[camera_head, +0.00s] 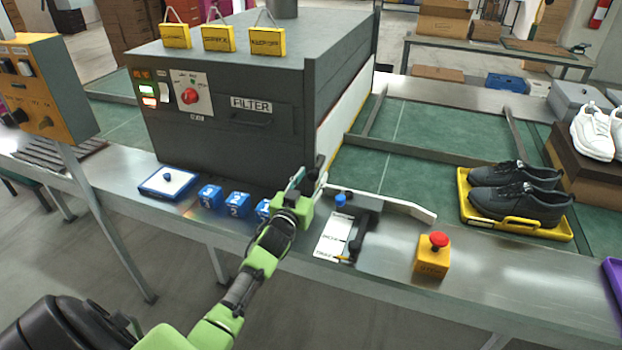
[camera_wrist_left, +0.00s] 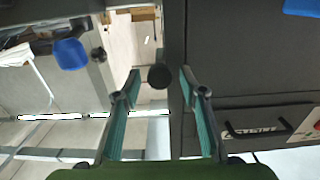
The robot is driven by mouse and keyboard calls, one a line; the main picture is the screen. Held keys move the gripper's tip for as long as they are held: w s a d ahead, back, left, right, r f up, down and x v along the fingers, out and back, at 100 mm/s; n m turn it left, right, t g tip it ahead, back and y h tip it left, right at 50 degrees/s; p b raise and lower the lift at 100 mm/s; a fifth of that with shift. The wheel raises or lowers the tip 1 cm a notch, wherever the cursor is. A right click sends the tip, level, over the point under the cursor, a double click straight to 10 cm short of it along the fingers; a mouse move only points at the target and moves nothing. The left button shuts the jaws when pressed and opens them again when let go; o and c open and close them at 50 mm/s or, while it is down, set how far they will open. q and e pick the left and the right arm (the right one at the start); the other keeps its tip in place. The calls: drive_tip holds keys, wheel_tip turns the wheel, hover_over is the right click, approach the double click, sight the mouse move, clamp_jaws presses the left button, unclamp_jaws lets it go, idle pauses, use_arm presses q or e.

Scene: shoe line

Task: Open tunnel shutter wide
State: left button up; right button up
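The grey tunnel (camera_head: 225,140) stands on the line, with a drawer marked FILTER on its front. My left gripper (camera_head: 311,176) is at the tunnel's lower right front corner. A dark round knob (camera_wrist_left: 159,76) lies between its spread fingers (camera_wrist_left: 160,95) in the left wrist view; I see a gap on both sides. A white labelled plate (camera_head: 333,235) lies on the bench right of the gripper, with a black handle (camera_head: 362,228) and a blue knob (camera_head: 340,200) beside it. The shutter itself cannot be made out clearly. My right gripper is not in view.
Blue numbered blocks (camera_head: 237,205) stand left of my gripper, partly behind it. A yellow box with a red button (camera_head: 433,256) is to the right. A pale guide rail (camera_head: 395,204) runs to the right. Black shoes (camera_head: 520,192) sit on a yellow tray (camera_head: 552,232).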

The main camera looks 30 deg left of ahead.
use_arm(q)
clamp_jaws()
wheel_tip(320, 180, up, 19)
drive_tip(key=p, duration=1.6)
drive_tip(key=shift+r, duration=0.2)
unclamp_jaws()
drive_tip(key=shift+f, duration=0.1)
drive_tip(key=shift+s+f, duration=0.1)
